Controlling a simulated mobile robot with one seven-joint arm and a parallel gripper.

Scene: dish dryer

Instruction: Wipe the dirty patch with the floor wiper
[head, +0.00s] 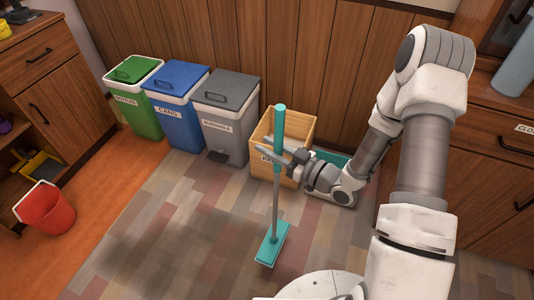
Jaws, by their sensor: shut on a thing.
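The floor wiper (276,205) stands nearly upright, with a teal grip at the top, a grey pole and a flat teal head (272,244) at floor level. The dirty patch (170,250) is a dark, smeared area on the patterned floor, to the left of the wiper head. Its edges are soft, and I cannot tell whether the head touches its right edge.
Green (134,96), blue (176,104) and grey (227,112) bins stand along the back wall. A wooden crate (302,130) sits behind the wiper. A red bucket (46,210) is at the left. Cabinets flank both sides. The floor left of the wiper is clear.

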